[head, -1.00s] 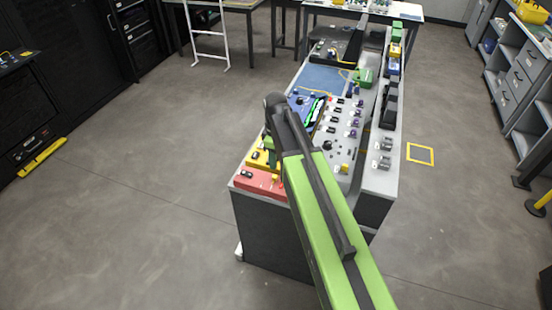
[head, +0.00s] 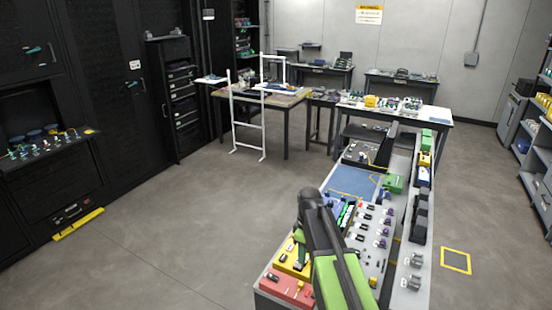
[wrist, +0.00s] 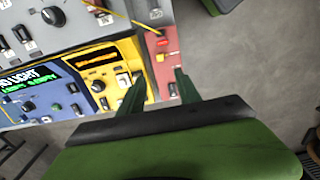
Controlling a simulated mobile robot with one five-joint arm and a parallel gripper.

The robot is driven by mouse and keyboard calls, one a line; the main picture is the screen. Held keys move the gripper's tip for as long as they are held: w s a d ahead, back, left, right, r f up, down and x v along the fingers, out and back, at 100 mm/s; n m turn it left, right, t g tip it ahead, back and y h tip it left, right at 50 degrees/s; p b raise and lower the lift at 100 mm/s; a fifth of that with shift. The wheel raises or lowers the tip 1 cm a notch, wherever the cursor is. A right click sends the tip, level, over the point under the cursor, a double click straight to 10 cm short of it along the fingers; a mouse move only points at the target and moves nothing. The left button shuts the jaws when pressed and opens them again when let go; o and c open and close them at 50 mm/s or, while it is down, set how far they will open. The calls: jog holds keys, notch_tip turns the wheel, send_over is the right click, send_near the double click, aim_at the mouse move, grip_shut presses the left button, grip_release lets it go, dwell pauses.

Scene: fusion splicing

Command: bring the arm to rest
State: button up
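My gripper (wrist: 158,90) shows in the wrist view with its two green fingers apart and nothing seen between them. It hangs over the near end of the bench, above the red panel (wrist: 160,62) and the edge of the yellow panel (wrist: 110,68). Whether the fingertips touch a panel, I cannot tell. In the head view my green and black arm reaches forward over the bench (head: 423,260). There the gripper is mostly hidden behind the arm, near the yellow panel (head: 292,262) and the red panel (head: 285,287).
A blue panel with a lit green display (wrist: 35,95) lies beside the yellow panel. The blue mat (head: 355,181) is farther along the bench. A white ladder-like frame (head: 247,125) and tables stand behind. Floor left of the bench is clear. Shelves stand at right.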

jog(key=s+d+f+m+b, duration=0.2)
jog(key=s+f+m+b, duration=0.4)
jog(key=s+m, duration=0.5)
jog(key=shift+s+f+m, duration=0.3)
jog(key=shift+s+f, duration=0.25)
jog(key=shift+s, duration=0.1)
jog(key=shift+o, duration=0.4)
jog(key=shift+a, duration=0.1)
dwell(0.5)
